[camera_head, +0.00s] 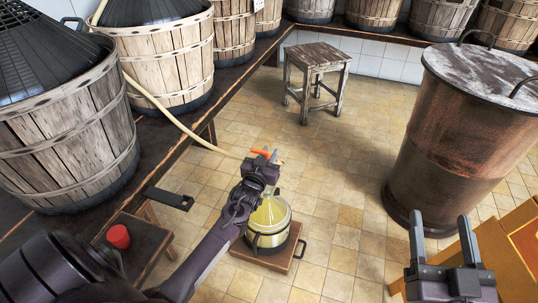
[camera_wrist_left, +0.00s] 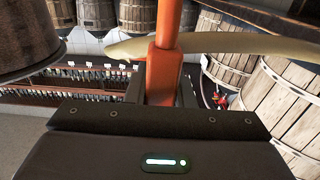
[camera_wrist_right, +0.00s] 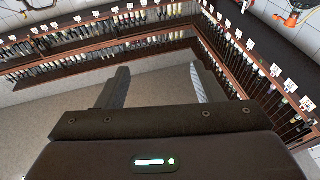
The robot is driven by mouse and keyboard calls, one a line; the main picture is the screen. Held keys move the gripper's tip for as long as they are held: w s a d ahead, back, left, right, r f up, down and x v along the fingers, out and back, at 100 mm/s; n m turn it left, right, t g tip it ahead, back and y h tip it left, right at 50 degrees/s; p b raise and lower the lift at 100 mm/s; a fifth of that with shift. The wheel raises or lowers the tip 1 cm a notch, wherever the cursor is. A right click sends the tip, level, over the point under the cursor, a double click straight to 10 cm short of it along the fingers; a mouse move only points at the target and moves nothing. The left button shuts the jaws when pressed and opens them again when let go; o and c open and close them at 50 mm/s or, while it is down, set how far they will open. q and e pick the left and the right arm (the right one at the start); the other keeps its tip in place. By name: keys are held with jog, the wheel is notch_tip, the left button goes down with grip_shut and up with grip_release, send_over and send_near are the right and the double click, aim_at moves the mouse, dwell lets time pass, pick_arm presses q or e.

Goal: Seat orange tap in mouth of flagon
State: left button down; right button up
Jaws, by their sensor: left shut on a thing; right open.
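The orange tap (camera_head: 261,152) is gripped by my left gripper (camera_head: 269,160). In the left wrist view the orange tap (camera_wrist_left: 166,62) stands between the two fingers. The flagon (camera_head: 270,222), rounded and yellowish, stands on a low wooden board below and slightly behind the gripper in the picture. My left wrist and forearm cover part of it, and its mouth is hidden. I cannot tell whether the tap touches it. My right gripper (camera_head: 445,240) is open and empty at the lower right; its parted fingers also show in the right wrist view (camera_wrist_right: 158,85).
A pale hose (camera_head: 175,120) runs from the left baskets toward the tap. A red cup-like object (camera_head: 118,236) sits on a small dark stand. A stool (camera_head: 318,58) and a large copper vessel (camera_head: 450,130) stand on the tiles. Floor between them is clear.

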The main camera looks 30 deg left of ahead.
pick_arm(q)
jog(key=shift+r+p, duration=0.35)
jog(key=shift+r, duration=0.05)
pick_arm(e)
notch_tip(320, 180, down, 6)
jog(key=g+h, duration=0.1)
jog(key=g, duration=0.2)
jog(key=shift+a, duration=0.2)
pick_arm(q)
jog(key=shift+d, duration=0.1)
dwell(0.5)
